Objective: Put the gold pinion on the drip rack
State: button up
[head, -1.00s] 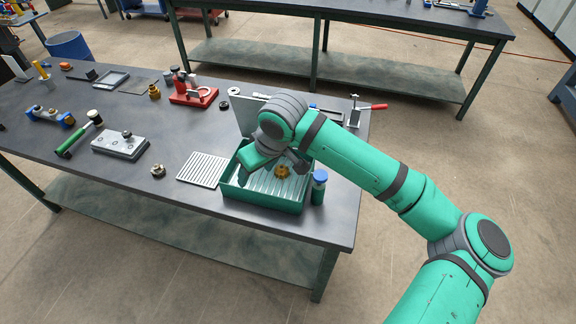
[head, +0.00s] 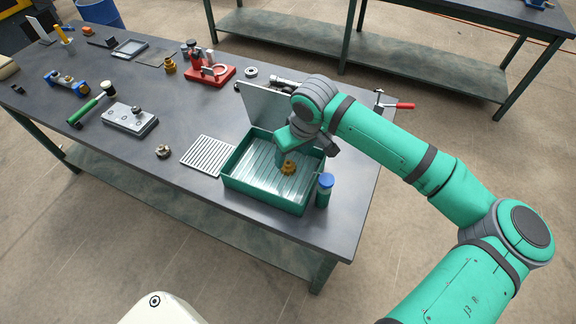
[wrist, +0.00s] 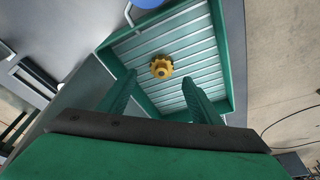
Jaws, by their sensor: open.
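The gold pinion (head: 289,167) lies on the ribbed floor of a green tray (head: 262,200). It also shows in the wrist view (wrist: 161,67), beyond my fingertips and between their lines. A pale slatted plate, which looks like the drip rack (head: 207,155), lies flat on the table just left of the tray, with nothing on it. My gripper (wrist: 158,88) is open and empty over the tray, its two green fingers apart. In the head view my wrist hides most of the fingers.
A blue-capped bottle (head: 325,189) stands against the tray's right corner. A grey upright panel (head: 262,108) rises behind the tray. A small metal part (head: 163,152) lies left of the slatted plate. A red fixture (head: 209,75) stands farther back.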

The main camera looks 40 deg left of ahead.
aim_at(289, 163)
jog(key=shift+x, duration=2.95)
jog(key=shift+s, duration=0.15)
jog(key=c, duration=1.4)
jog(key=shift+r, duration=0.2)
